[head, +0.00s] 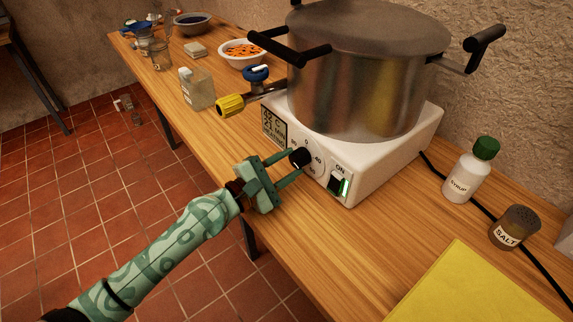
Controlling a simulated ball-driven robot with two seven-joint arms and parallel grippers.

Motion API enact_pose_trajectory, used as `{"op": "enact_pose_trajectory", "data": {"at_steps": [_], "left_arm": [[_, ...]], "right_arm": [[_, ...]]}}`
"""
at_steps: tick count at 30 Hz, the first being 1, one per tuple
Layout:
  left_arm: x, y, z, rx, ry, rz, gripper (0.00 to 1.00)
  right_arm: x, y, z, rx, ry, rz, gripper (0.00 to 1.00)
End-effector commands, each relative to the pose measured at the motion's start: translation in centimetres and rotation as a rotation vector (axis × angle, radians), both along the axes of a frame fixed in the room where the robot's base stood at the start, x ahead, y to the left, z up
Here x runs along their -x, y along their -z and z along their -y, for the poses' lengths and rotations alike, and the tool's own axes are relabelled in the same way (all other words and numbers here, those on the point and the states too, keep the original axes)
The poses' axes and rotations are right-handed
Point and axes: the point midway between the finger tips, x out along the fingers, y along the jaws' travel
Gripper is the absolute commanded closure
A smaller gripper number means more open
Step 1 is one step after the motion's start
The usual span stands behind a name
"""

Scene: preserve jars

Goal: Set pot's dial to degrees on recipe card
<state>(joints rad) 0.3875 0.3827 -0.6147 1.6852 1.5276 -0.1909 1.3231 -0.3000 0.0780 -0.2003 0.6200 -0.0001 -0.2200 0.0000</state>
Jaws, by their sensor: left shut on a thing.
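The large steel pot (358,85) with black handles stands on a white heating base (397,150). The dial's exact setting is too small to read. I see no recipe card that I can make out. My right gripper is not in view.
A syrup bottle (462,175), salt shaker (514,228) and yellow sheet (468,290) are at right, with a black cable (487,208). Jars and bowls, including an orange-filled bowl (242,53), stand farther back.

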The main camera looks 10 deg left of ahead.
Motion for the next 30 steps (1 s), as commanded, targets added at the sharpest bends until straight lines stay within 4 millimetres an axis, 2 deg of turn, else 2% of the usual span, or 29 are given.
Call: {"op": "enact_pose_trajectory", "data": {"at_steps": [1,3,17,23,30], "left_arm": [[0.0,0.1,0.0,-0.001,0.001,-0.002,0.56],[0.0,0.1,0.0,-0.001,0.001,-0.002,0.42],[0.3,0.1,-0.3,0.0,0.0,-0.002,0.42],[3.0,0.5,-2.9,-0.004,-0.002,-0.004,0.42],[7.9,1.2,-7.4,-0.004,0.001,-0.009,0.42]], "right_arm": [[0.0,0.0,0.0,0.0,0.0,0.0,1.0],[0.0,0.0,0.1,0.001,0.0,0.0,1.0],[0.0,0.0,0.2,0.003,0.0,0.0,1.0],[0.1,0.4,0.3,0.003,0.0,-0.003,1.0],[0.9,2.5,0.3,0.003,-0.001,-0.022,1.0]]}}
